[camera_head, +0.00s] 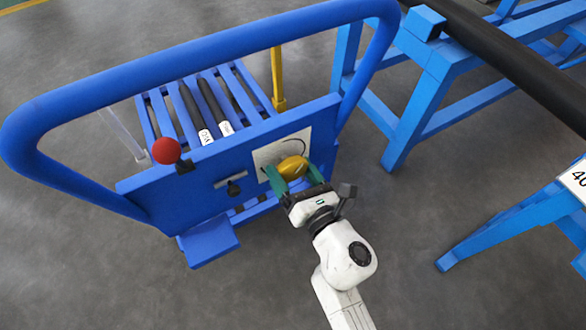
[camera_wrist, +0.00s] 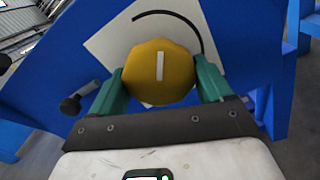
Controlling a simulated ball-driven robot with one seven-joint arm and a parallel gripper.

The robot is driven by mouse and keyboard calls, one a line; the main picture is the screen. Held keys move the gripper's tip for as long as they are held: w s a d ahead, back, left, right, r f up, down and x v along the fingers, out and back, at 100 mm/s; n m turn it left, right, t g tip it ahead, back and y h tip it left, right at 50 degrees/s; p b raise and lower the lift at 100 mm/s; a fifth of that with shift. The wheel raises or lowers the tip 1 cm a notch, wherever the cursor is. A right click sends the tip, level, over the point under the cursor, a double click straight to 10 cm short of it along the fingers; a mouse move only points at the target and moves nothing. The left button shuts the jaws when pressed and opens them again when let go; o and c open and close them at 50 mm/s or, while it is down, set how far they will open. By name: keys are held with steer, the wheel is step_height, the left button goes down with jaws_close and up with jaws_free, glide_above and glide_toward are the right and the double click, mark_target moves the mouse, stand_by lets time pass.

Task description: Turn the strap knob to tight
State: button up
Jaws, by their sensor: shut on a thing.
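The strap knob (camera_head: 292,168) is yellow and rounded, mounted on a white plate (camera_head: 268,156) on the blue panel of a cart. In the wrist view the knob (camera_wrist: 160,72) carries a white line that stands nearly upright in the picture. A black arc is printed on the white plate (camera_wrist: 112,45) above the knob. My gripper (camera_head: 289,174) has its green fingers on both sides of the knob, shut on it. In the wrist view the fingers (camera_wrist: 160,84) touch the knob's left and right sides. No wording for tight can be read.
The cart's blue push rail (camera_head: 200,47) arches above. Blue stands (camera_head: 415,105) with a dark pipe (camera_head: 520,70) are at the right. Grey floor is clear around my arm.

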steer(key=m+p, duration=0.1)
steer(key=m, duration=0.3)
steer(key=shift+r+m, duration=0.1)
steer(key=shift+m, duration=0.3)
steer(key=m+p, duration=0.1)
steer(key=m, duration=0.3)
steer(key=shift+s, duration=0.1)
steer(key=m+p, duration=0.1)
steer(key=m, duration=0.3)
steer(key=shift+r, duration=0.15)
steer(key=m+p, duration=0.2)
steer(key=m, duration=0.2)
steer(key=shift+m, duration=0.3)
steer(key=m+p, duration=0.2)
steer(key=m, duration=0.1)
steer(key=shift+r+m, duration=0.15)
steer(key=shift+m, duration=0.15)
steer(key=m+p, duration=0.2)
steer(key=m, duration=0.2)
steer(key=shift+m+p, duration=0.3)
steer(key=m+p, duration=0.2)
steer(key=m, duration=0.2)
steer(key=shift+d, duration=0.1)
steer(key=shift+m+p, duration=0.6)
steer(key=shift+m, duration=1.1)
